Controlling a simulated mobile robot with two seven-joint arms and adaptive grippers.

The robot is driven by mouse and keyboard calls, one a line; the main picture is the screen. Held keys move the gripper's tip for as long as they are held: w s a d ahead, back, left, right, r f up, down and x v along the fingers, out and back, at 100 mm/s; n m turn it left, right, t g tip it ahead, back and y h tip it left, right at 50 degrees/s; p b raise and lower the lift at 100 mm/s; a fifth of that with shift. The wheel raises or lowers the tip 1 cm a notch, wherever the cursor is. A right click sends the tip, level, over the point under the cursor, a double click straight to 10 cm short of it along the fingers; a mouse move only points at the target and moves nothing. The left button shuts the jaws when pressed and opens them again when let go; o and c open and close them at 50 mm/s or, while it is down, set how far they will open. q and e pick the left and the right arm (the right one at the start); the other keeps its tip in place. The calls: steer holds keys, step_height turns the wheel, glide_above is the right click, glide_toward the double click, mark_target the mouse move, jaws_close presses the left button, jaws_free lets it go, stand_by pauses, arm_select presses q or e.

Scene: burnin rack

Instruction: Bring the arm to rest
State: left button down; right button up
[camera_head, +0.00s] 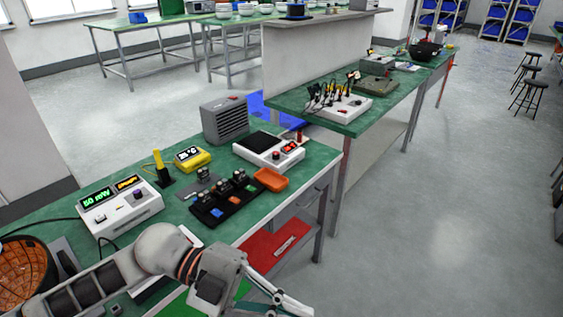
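My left arm comes in from the lower left, over the front edge of the green bench (330,163). Its gripper (284,303) is at the bottom of the view, in front of the bench and near a red drawer or shelf surface (272,246). The fingers are small and partly cut off by the lower edge, so I cannot tell whether they are open or shut. No held object is visible. My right arm and gripper are not in view.
On the bench stand a power supply (120,208), a black rack with small modules (226,203), an orange tray (271,179), a white tester (268,151), a grey box (224,121) and a brown basket (22,275).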

arm_select(q)
steer(key=w+r+n+t+h, duration=0.55)
steer(key=w+n+t, duration=0.45)
steer(key=t, duration=0.2)
steer(key=w+a+f+n+t+y, duration=0.6)
steer(key=a+f+n+t+y, duration=0.35)
steer(key=f+n, duration=0.2)
steer(key=s+a+f+n+g+y, duration=0.1)
steer(key=s+a+f, duration=0.3)
steer(key=f, duration=0.4)
steer(key=s+a+f+n+g+y, duration=0.2)
steer(key=s+a+f+n+y, duration=0.1)
steer(key=f, duration=0.6)
steer(key=s+a+f+n+g+y, duration=0.2)
steer(key=s+a+f+y, duration=0.2)
steer(key=f, duration=0.5)
steer(key=shift+s+a+f, duration=0.25)
steer(key=shift+s+a, duration=0.7)
steer(key=shift+a, duration=0.15)
